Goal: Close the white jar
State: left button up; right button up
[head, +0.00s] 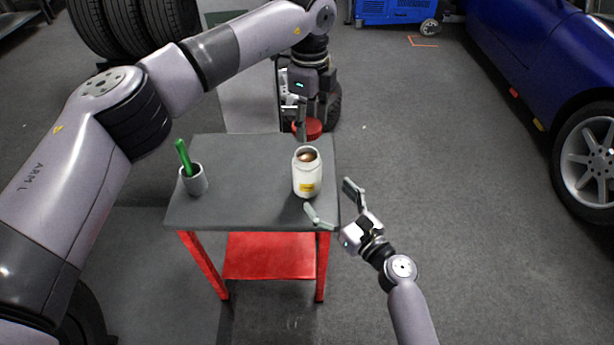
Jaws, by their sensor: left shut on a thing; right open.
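The white jar (306,178) stands upright near the right edge of the grey table top (245,160). Its mouth is open and shows brown contents; a yellow label is on its front. My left gripper (301,124) is shut on a red lid (313,129). It holds the lid at the table's far right corner, behind the jar in the picture; the lid is apart from the jar. My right gripper (333,204) is open and empty, just in front and to the right of the jar. One finger lies near the jar's base; I cannot tell if they touch.
A grey cup (195,181) with a green tool (184,157) in it stands at the table's left. The table has a red lower shelf (269,256). A blue car (545,75) is at the right, tyres (135,22) at the back left. The table's middle is clear.

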jog(key=x, duration=0.9)
jog(key=shift+w+a, duration=0.1)
jog(key=shift+w, duration=0.1)
jog(key=shift+c, duration=0.4)
jog(key=c, duration=1.7)
pick_arm(q)
send_over(309, 161)
jog(key=shift+w+f, duration=0.1)
jog(key=shift+f, duration=2.4)
jog(key=shift+f, duration=0.9)
jog(key=shift+f, duration=0.5)
